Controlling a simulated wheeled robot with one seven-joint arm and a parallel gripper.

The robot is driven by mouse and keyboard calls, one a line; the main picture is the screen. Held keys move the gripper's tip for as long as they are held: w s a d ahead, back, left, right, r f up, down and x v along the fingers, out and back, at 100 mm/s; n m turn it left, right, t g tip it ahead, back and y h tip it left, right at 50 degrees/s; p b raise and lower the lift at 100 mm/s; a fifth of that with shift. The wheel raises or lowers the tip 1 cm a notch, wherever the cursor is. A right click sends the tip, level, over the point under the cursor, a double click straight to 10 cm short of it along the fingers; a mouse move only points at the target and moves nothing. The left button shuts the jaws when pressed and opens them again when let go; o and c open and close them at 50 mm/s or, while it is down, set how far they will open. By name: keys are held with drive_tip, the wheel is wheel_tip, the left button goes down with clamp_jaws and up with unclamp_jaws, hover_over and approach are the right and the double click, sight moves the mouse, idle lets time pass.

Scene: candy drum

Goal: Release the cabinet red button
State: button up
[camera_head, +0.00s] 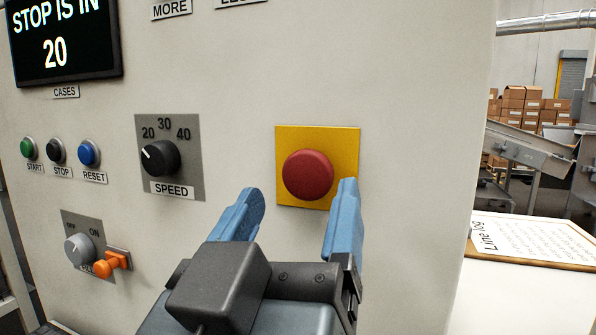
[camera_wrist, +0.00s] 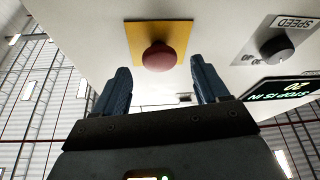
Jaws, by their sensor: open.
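The red button (camera_head: 307,175) is a round mushroom knob on a yellow square plate (camera_head: 344,139) on the pale cabinet face (camera_head: 400,90). My gripper (camera_head: 302,193) has its two blue fingers spread apart, with nothing between them. In the wrist view the red button (camera_wrist: 159,56) shows just beyond and between the fingertips (camera_wrist: 158,72). I cannot tell whether either finger touches the button or plate.
Left of the button are the speed dial (camera_head: 160,158), green, black and blue push buttons (camera_head: 88,153), and a grey switch (camera_head: 80,249) with an orange piece (camera_head: 112,263). A screen (camera_head: 62,40) reads "STOP IS IN 20". A log clipboard (camera_head: 535,240) lies at right.

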sight(305, 182)
drive_tip(key=shift+p+x, duration=0.4)
drive_tip(key=shift+x, duration=1.35)
clamp_jaws()
